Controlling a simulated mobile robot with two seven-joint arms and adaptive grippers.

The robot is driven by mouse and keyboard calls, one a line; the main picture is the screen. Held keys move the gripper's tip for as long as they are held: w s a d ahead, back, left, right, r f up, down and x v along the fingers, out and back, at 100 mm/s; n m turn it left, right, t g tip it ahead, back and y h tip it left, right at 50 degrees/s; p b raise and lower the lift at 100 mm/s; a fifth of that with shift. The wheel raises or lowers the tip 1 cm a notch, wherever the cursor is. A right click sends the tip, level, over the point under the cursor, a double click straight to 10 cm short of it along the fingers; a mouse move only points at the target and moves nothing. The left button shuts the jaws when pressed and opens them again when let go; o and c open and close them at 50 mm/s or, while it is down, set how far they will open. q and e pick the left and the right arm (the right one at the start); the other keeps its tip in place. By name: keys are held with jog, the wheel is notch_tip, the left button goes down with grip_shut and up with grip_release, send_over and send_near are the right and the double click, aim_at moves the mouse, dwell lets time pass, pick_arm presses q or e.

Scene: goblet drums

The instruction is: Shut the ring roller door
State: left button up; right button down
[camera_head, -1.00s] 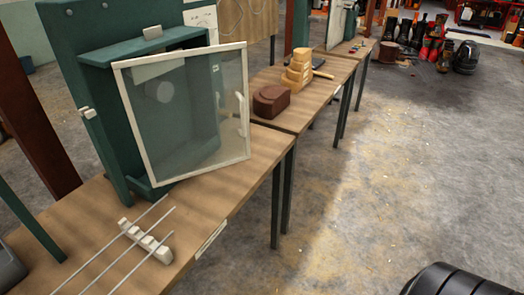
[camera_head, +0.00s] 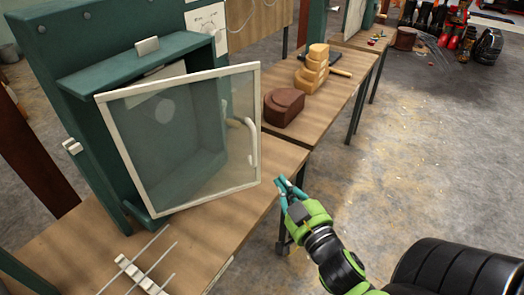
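The door (camera_head: 185,135) is a clear pane in a pale frame, on a dark green cabinet (camera_head: 60,60) that stands on a wooden bench. The door stands open, its right side swung out from the cabinet front. A pale curved handle (camera_head: 253,150) is on its right side. My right gripper (camera_head: 291,184) is green with teal fingers. It is in front of the bench edge, right of and below the handle, apart from the door. Its fingers look parted with nothing between them. My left gripper is not in view.
A pale rack with thin metal rods (camera_head: 140,270) lies on the bench (camera_head: 215,235) in front of the cabinet. A brown block (camera_head: 284,107) and stacked yellow-tan pieces (camera_head: 313,70) sit on the bench behind. The grey floor to the right is mostly open.

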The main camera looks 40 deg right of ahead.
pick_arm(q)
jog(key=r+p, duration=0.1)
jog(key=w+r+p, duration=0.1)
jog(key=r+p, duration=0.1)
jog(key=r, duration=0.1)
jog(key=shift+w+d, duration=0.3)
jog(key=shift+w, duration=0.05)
pick_arm(e)
jog(key=w+d, duration=0.2)
jog(key=w, duration=1)
jog(key=shift+s+d, duration=0.1)
